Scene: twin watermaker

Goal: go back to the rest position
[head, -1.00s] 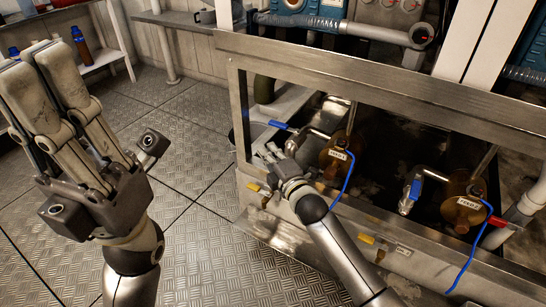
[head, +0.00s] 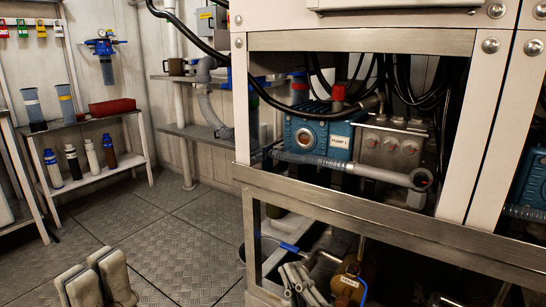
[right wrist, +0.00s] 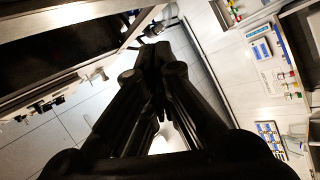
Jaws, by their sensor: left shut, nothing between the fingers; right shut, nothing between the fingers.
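My left gripper (head: 97,280) shows at the bottom left of the head view, pointing up over the floor. Only its pale fingers are in the picture, close together, and they hold nothing. My right gripper (head: 300,280) shows at the bottom centre of the head view, in front of the lower bay of the machine frame. Its fingers are shut and empty. In the right wrist view, the dark fingers of my right gripper (right wrist: 160,60) come together at their tips with nothing between them.
The metal machine frame (head: 350,207) fills the right side, with a blue pump (head: 318,137) inside and a blue-handled valve (head: 289,248) below. A shelf with several bottles (head: 92,155) stands at the left wall. The plated floor (head: 165,225) between is clear.

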